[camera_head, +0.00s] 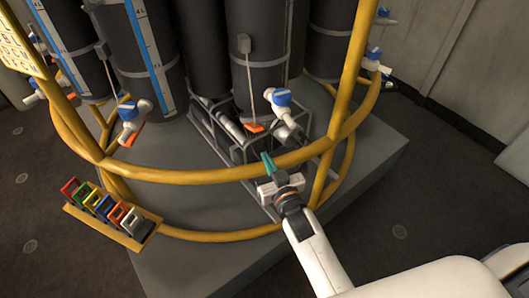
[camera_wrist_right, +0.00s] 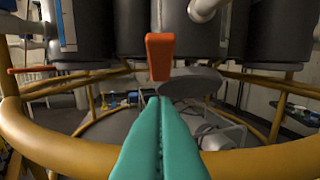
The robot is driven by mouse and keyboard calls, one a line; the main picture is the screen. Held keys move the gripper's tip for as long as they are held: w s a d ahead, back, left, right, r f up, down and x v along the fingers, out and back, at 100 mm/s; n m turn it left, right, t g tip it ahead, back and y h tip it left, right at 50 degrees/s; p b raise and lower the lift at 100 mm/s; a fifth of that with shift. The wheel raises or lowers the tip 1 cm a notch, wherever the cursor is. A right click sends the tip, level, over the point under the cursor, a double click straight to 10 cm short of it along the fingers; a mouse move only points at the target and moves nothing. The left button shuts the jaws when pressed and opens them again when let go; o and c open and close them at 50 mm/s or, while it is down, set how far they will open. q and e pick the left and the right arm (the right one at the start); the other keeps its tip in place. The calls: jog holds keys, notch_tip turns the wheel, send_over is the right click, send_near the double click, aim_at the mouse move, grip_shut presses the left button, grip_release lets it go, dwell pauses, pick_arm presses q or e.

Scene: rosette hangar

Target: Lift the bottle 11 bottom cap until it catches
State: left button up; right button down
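Several dark bottles stand in the rack, and I see no number that marks bottle 11. An orange tab (camera_head: 254,127) hangs at the foot of the middle dark bottle (camera_head: 258,75). In the right wrist view an orange tab (camera_wrist_right: 159,57) is straight ahead, with a grey disc (camera_wrist_right: 192,82) behind it; I cannot tell whether this disc is the bottom cap. My right gripper (camera_head: 268,160) is at the yellow front rail, its teal fingers together with nothing visible between them. In the wrist view its fingertips (camera_wrist_right: 160,97) point just below the orange tab. My left gripper is not in view.
A curved yellow rail (camera_head: 200,177) runs across the front, close to my right gripper. Blue-and-white valves (camera_head: 280,98) stand around the rack. A yellow holder (camera_head: 105,222) with coloured tags is at the lower left. The grey plinth (camera_head: 185,265) lies below.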

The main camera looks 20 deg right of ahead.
jog(key=shift+s+d+p, duration=0.2)
jog(key=shift+s+p, duration=0.45)
jog(key=shift+s, duration=1.8)
jog(key=s+f+g, duration=0.3)
jog(key=s+f, duration=0.1)
jog(key=f, duration=0.6)
jog(key=s+f+n+g, duration=0.1)
jog(key=s+f+g, duration=0.25)
jog(key=f, duration=0.75)
jog(key=s+f+g, duration=0.2)
jog(key=s+f, duration=0.3)
jog(key=f, duration=0.5)
jog(key=s+d+f+g, duration=0.2)
jog(key=s+f, duration=0.3)
jog(key=s, duration=0.3)
jog(key=s+d+f+g+h, duration=0.1)
jog(key=s+d+f+g, duration=0.2)
jog(key=s, duration=0.6)
jog(key=s+d+f+g, duration=0.3)
jog(key=s+f, duration=0.5)
jog(key=s, duration=0.1)
jog(key=shift+h, duration=0.3)
jog(key=shift+w+g, duration=0.1)
jog(key=shift+g, duration=0.15)
